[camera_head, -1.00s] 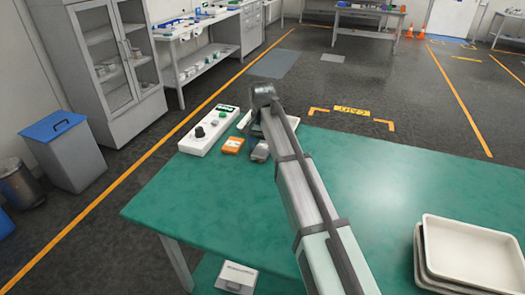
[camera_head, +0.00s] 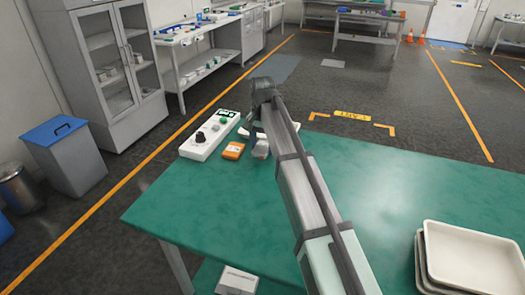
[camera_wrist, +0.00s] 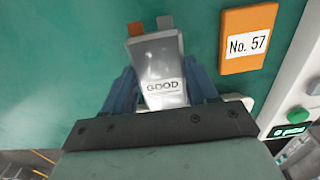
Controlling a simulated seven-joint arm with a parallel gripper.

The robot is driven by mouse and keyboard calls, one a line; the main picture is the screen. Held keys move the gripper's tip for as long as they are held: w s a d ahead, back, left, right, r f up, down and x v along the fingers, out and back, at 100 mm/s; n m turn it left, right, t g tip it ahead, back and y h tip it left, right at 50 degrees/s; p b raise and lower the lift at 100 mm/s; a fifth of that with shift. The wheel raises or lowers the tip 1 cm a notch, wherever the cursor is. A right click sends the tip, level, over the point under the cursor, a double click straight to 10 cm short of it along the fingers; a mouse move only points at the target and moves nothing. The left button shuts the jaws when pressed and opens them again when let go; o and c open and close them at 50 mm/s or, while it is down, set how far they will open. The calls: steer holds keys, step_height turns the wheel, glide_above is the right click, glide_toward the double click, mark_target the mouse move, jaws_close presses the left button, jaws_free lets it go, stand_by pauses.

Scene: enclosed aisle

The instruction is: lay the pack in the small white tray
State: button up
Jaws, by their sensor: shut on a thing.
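The pack (camera_wrist: 160,62) is a silver-grey pouch with a white label reading GOOD and two tabs, one orange and one grey. My gripper (camera_wrist: 160,88) is shut on it, with a blue-grey finger on each side. In the head view the pack (camera_head: 261,151) shows just below my gripper (camera_head: 258,134), near the table's far left corner. The small white tray (camera_head: 243,132) is mostly hidden behind my gripper and arm. A pale edge that looks like its rim (camera_wrist: 247,102) shows beside the right finger in the wrist view.
An orange block (camera_head: 233,150) labelled No. 57 (camera_wrist: 247,43) lies close to the pack. A white control box (camera_head: 209,135) with knobs and buttons stands left of it. Larger stacked white trays (camera_head: 470,232) sit at the table's right. The green table (camera_head: 220,205) between is clear.

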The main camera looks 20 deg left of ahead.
mark_target(262, 147)
step_height(262, 147, up, 5)
steer(key=shift+r, duration=0.2)
steer(key=shift+w+r, duration=0.1)
steer(key=shift+r, duration=0.2)
steer(key=shift+w+d+r, duration=0.15)
steer(key=shift+d, duration=0.15)
steer(key=w+a, duration=0.3)
steer(key=w, duration=1.2)
steer(key=shift+s+a+f, duration=0.15)
steer(key=shift+f, duration=2.1)
steer(key=shift+s+a+f, duration=0.1)
steer(key=shift+f, duration=2.15)
steer(key=shift+f, duration=0.1)
steer(key=o, duration=1.1)
